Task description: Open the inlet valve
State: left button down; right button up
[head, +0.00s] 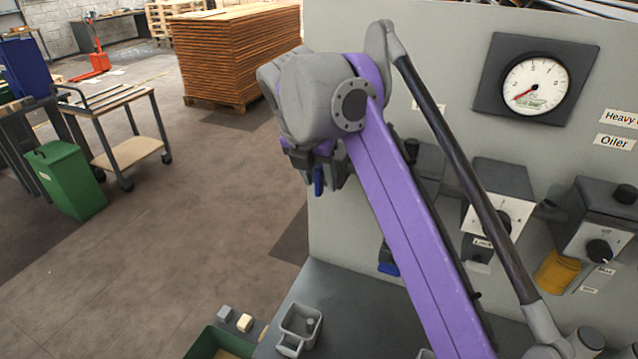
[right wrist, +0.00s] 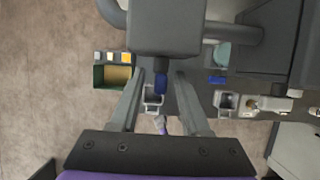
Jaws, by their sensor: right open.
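A small blue handle (head: 318,182) hangs at the left edge of the grey panel, partly hidden by my right arm. My right gripper (head: 319,165) is at the handle. In the wrist view the right gripper (right wrist: 160,80) is open, with one finger on each side of the handle and a gap to both. My left gripper is not in view.
A second blue handle (head: 388,268) sits lower on the panel behind my arm. A grey holder (head: 300,325) and green bin (head: 215,345) are below.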

jog(key=shift+w+f, duration=0.1)
jog(key=shift+f, duration=0.1)
grip_shut()
jog(key=shift+d+y, duration=0.1)
jog(key=shift+y, duration=0.3)
jog(key=shift+d+m+t+y+b, duration=0.15)
jog(key=shift+m+t+y+b, duration=0.35)
jog(key=shift+y, duration=0.6)
jog(key=shift+t+y+b, duration=0.35)
jog(key=shift+t+y, duration=0.55)
jog(key=shift+y, duration=0.5)
jog(key=shift+m, duration=0.3)
